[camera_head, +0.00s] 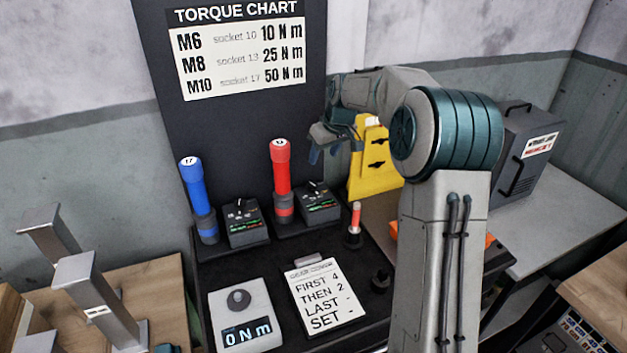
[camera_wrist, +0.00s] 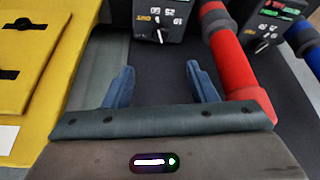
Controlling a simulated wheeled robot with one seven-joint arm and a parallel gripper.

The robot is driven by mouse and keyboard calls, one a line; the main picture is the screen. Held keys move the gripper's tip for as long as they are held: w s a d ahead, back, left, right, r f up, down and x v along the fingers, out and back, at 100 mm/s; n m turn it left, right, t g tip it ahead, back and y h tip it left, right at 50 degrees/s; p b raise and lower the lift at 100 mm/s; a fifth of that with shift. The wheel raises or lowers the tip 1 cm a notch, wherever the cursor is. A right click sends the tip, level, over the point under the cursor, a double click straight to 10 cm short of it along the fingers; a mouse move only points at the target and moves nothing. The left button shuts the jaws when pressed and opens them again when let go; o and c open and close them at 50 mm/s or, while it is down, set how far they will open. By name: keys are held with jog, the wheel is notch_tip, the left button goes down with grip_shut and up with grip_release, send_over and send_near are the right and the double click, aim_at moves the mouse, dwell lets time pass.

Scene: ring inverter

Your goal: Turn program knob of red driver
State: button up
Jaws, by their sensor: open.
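The red driver (camera_head: 281,168) stands upright in its holder on the dark bench, left of my gripper. It also shows at the right in the wrist view (camera_wrist: 228,58). Its dark program box (camera_head: 321,207) sits just to its right in the head view. In the wrist view this box (camera_wrist: 145,8) is at the top, with the small program knob (camera_wrist: 160,35) at its lower edge among white marks. My gripper (camera_wrist: 160,75) is open, its two blue fingers apart with nothing between them. In the head view my gripper (camera_head: 322,152) is above and behind the box, apart from it.
A blue driver (camera_head: 193,190) and its box (camera_head: 243,225) stand to the left. A yellow case (camera_head: 372,165) stands close to my gripper on the right. A small red-tipped tool (camera_head: 354,225), a clipboard (camera_head: 327,298) and a torque display (camera_head: 246,315) occupy the front.

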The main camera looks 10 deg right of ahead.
aim_at(312, 184)
jog(key=p+x, duration=0.2)
jog(key=x, duration=1.1)
jog(key=shift+f, duration=0.2)
jog(key=shift+c, duration=0.3)
jog(key=c, duration=0.9)
